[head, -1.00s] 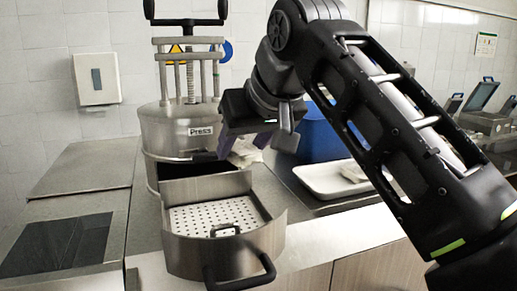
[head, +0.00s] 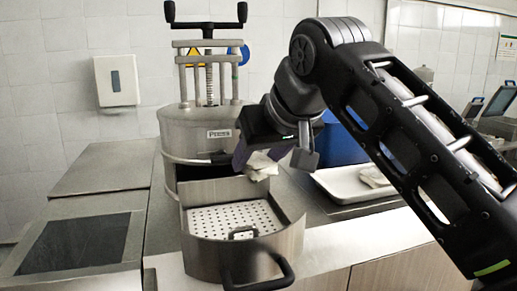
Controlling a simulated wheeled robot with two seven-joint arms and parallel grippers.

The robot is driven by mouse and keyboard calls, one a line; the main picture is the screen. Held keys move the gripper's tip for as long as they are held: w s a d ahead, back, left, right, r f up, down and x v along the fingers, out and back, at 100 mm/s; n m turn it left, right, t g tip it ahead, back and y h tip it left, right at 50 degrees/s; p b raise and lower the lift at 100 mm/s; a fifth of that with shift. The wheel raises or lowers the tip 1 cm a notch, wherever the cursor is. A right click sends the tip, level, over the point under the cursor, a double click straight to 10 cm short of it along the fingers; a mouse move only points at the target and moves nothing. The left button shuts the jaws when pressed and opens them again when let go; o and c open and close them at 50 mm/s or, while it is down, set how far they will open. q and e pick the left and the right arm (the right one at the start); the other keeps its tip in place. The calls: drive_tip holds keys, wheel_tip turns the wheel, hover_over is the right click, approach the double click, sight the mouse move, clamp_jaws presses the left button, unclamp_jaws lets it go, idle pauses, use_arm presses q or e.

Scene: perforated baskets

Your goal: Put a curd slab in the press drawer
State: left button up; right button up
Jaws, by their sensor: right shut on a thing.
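The press (head: 192,133) is a steel cylinder with a screw top and a "Press" label. Its drawer (head: 197,258) is pulled out toward me, with a perforated floor and a black front handle. The drawer floor looks empty. My right gripper (head: 249,160) is shut on a pale curd slab (head: 262,166) and holds it above the back right part of the drawer. The fingers partly hide the slab. Another pale slab (head: 374,177) lies in the white tray (head: 345,187) to the right, partly behind my right arm. My left gripper is out of view.
A blue container (head: 338,143) stands behind the tray, partly hidden by my arm. A dark glass-like panel (head: 75,245) is set in the steel counter (head: 108,168) at left. The counter at left is clear.

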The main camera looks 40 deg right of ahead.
drive_tip(key=shift+f, duration=0.4)
drive_tip(key=shift+f+b, duration=0.35)
drive_tip(key=shift+f, duration=0.3)
wheel_tip(320, 180, down, 6)
drive_tip(key=b, duration=0.5)
drive_tip(key=shift+f+b, duration=0.15)
drive_tip(key=shift+b, duration=0.2)
drive_tip(key=o, duration=1.6)
